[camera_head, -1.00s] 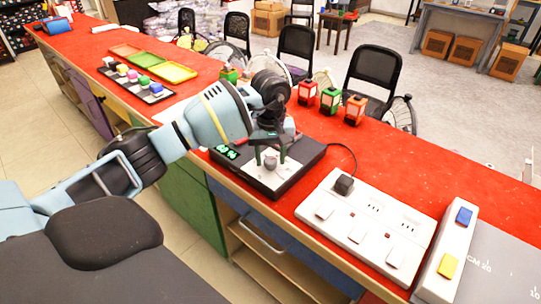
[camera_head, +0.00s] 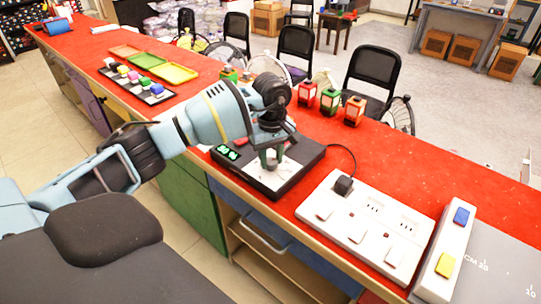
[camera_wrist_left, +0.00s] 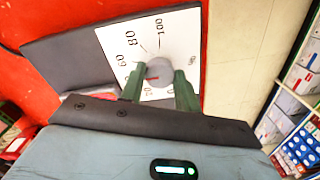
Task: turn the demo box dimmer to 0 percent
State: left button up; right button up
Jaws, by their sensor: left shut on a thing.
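The demo box (camera_head: 300,168) is a dark, low box with a white dial plate, lying on the red counter. A green digital readout (camera_head: 228,152) glows on its left part; its digits are too small to read surely. In the left wrist view the white dial plate (camera_wrist_left: 182,42) carries a percent scale with 20, 60, 80 and 100 legible. The round grey dimmer knob (camera_wrist_left: 160,71) stands at its middle. My left gripper (camera_head: 271,161) points down over the plate; its green fingers (camera_wrist_left: 156,84) are shut on the knob, one on each side. My right gripper does not show.
A white power strip (camera_head: 366,225) with a black plug (camera_head: 344,186) stands right of the box, its cable running behind. Small lanterns (camera_head: 329,100) stand at the counter's back edge. Coloured trays (camera_head: 150,64) lie farther left. A white switch block (camera_head: 445,250) is at the right.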

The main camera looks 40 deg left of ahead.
pick_arm(q)
jog(key=n+p, duration=0.1)
jog(key=n, duration=0.5)
jog(key=shift+r+p, duration=0.1)
jog(key=shift+p, duration=0.2)
jog(key=n+p, duration=0.1)
jog(key=n, duration=0.3)
jog(key=n+p, duration=0.2)
jog(key=n, duration=0.5)
jog(key=shift+w, duration=0.1)
jog(key=shift+n+p, duration=0.45)
jog(key=shift+n, duration=1.05)
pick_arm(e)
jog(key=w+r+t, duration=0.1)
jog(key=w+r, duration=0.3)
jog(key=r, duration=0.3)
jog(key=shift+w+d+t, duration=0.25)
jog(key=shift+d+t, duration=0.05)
pick_arm(q)
jog(key=shift+f, duration=0.2)
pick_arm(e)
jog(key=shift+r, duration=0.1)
pick_arm(q)
jog(key=o, duration=1)
jog(key=shift+r, duration=0.1)
